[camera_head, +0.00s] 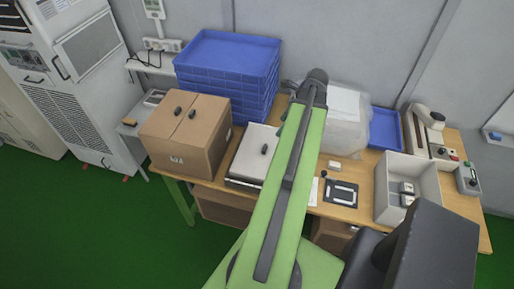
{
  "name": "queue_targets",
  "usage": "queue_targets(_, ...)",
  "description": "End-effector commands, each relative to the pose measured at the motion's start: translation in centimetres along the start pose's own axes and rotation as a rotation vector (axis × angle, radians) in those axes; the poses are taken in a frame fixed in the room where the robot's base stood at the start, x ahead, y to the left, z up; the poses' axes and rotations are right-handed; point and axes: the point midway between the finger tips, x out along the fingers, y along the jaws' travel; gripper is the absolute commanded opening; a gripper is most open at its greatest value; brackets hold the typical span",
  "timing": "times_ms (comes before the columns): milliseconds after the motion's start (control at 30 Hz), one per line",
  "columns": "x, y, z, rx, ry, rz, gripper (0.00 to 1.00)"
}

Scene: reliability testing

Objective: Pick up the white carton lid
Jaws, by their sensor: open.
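My green arm reaches up across the picture and covers the area along the panel's right side. The arm's far end shows as a dark joint above the back of the table. My gripper's fingers are not visible; the arm seems to hide them.
The cardboard box (182,148) has two black knobs on top. Stacked blue trays (228,53) stand behind it. A wrapped white bundle (345,130), a blue tray (385,128), a white divided bin (408,172) and a microscope-like device (428,118) crowd the right. Green floor (80,230) is clear at left.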

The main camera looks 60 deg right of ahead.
Motion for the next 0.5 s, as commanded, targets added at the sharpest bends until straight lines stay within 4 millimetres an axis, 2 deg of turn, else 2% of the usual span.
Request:
queue_targets(133, -0.1, -0.1, -0.4, 0.020, -0.002, -0.003, 0.67)
queue_targets(267, 1.2, -0.1, -0.5, 0.017, -0.002, -0.002, 0.67)
queue_targets(500, 6.5, -0.1, -0.8, 0.014, -0.001, -0.002, 0.67)
